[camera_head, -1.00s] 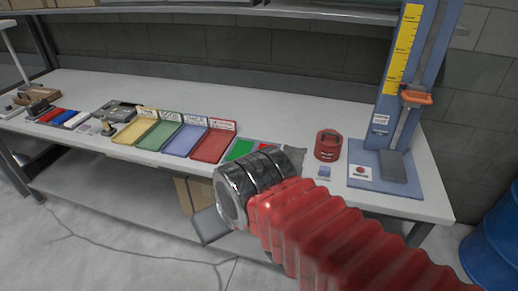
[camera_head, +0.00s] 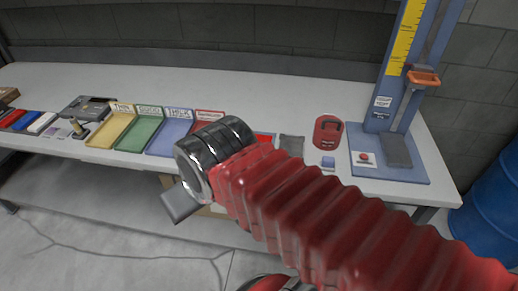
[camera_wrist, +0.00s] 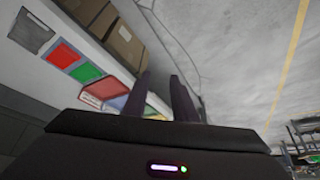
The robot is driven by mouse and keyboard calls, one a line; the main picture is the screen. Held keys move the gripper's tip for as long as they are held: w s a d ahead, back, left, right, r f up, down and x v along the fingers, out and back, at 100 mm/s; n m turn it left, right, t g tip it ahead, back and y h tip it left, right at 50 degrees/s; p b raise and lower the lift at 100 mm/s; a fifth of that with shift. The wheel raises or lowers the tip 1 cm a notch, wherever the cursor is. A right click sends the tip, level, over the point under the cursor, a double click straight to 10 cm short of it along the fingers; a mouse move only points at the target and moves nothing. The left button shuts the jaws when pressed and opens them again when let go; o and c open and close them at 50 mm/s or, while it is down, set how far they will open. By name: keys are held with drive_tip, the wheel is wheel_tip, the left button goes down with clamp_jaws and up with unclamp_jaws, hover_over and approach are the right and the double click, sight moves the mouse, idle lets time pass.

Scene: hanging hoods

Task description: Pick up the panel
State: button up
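My gripper shows in the wrist view (camera_wrist: 160,92) as two dark fingers standing apart with nothing between them. In the head view, my red ribbed arm and black wrist hide most of it, in front of the bench edge. Flat plates lie on the bench: a grey plate (camera_head: 292,147) with a cut-out visible in the wrist view (camera_wrist: 31,32), a red plate (camera_wrist: 63,55) and a green plate (camera_wrist: 86,71). I cannot tell which plate the task calls the panel. The gripper is apart from all of them. The arm hides the green plate in the head view.
Yellow (camera_head: 111,129), green (camera_head: 140,133), blue (camera_head: 172,136) and red labelled trays stand on the bench (camera_head: 240,85). A red canister (camera_head: 328,133) and a blue height gauge (camera_head: 395,100) stand right. A blue barrel (camera_head: 490,200) is beside the bench. Cardboard boxes (camera_wrist: 125,45) sit below.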

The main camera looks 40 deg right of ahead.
drive_tip(key=w+d+f+m+g+y, duration=0.1)
drive_tip(key=w+d+f+m+y, duration=0.2)
drive_tip(key=w+d+m, duration=0.35)
drive_tip(key=w+d+f+m+g+y, duration=0.2)
drive_tip(key=w+d+f+m+y, duration=0.15)
drive_tip(key=d+m, duration=0.65)
drive_tip(key=s+d+f+m+t, duration=0.1)
drive_tip(key=d+f+m+t, duration=0.1)
drive_tip(key=d, duration=0.5)
drive_tip(key=s+d+f+m+t+y, duration=0.1)
drive_tip(key=d+f+m+t, duration=0.2)
drive_tip(key=d+m, duration=0.3)
drive_tip(key=s+d+f+m+t+y, duration=0.1)
drive_tip(key=s+d+f+m+t, duration=0.1)
drive_tip(key=d, duration=0.8)
drive_tip(key=shift+d+f+m+t, duration=0.15)
drive_tip(key=shift+f+m+t, duration=0.45)
drive_tip(key=shift+f+m, duration=0.3)
drive_tip(key=shift+w, duration=0.1)
drive_tip(key=x, duration=0.8)
drive_tip(key=shift+w+f, duration=0.15)
